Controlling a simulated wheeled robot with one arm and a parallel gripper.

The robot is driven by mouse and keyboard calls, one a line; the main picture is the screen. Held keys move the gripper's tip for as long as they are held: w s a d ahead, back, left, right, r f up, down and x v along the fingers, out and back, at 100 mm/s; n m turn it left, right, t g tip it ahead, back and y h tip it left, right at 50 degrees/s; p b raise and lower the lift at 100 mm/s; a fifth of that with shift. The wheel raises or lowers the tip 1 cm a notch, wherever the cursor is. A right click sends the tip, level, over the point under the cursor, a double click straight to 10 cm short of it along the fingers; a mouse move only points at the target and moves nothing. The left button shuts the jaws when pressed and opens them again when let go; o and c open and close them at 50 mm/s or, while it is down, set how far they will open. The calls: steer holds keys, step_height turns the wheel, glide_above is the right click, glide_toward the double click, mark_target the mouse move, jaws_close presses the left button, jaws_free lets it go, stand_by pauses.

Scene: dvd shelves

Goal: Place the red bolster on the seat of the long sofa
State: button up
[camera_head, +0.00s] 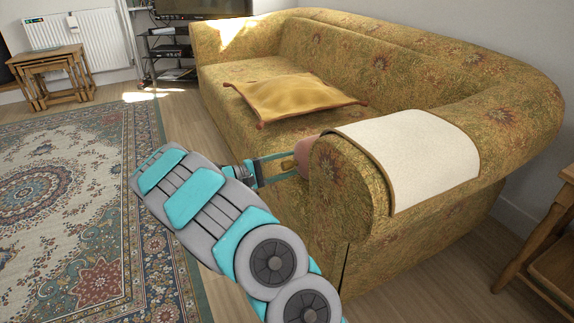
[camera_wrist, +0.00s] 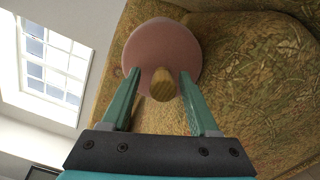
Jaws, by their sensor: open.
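The long sofa (camera_head: 430,50) is patterned gold-green and fills the right of the head view. A pinkish-red rounded thing, apparently the red bolster (camera_head: 305,147), shows at the seat beside the near armrest, which hides most of it. In the wrist view its round pink end (camera_wrist: 160,45) faces me, with a short yellow-brown knob (camera_wrist: 161,84) in front. My gripper (camera_head: 291,163) reaches in at the seat's front edge. Its open fingers (camera_wrist: 160,73) stand on either side of the knob. I cannot tell whether they touch the pink end.
A golden cushion (camera_head: 290,95) lies on the sofa seat beyond the bolster. The near armrest bears a cream cloth (camera_head: 415,150) and stands close to my arm. Nesting tables (camera_head: 50,75) stand far left, a wooden side table (camera_head: 540,250) at right. The rug (camera_head: 80,200) is clear.

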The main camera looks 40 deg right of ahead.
steer(key=v, duration=1.2)
steer(key=s+r+m+g+y, duration=0.1)
steer(key=s+r+m+y, duration=0.2)
steer(key=s, duration=0.7)
steer(key=s+r+g+y, duration=0.1)
steer(key=s+r+y, duration=0.3)
steer(key=s, duration=0.7)
steer(key=s+a+f+t+y, duration=0.2)
steer(key=s+a+y, duration=0.3)
steer(key=s+a, duration=0.3)
steer(key=s+a+f+n+t+y, duration=0.1)
steer(key=s+a+f+t+y, duration=0.2)
steer(key=a, duration=1)
steer(key=s+y, duration=0.2)
steer(key=s, duration=0.3)
steer(key=shift+s+n+y, duration=0.25)
steer(key=shift+n+y, duration=0.05)
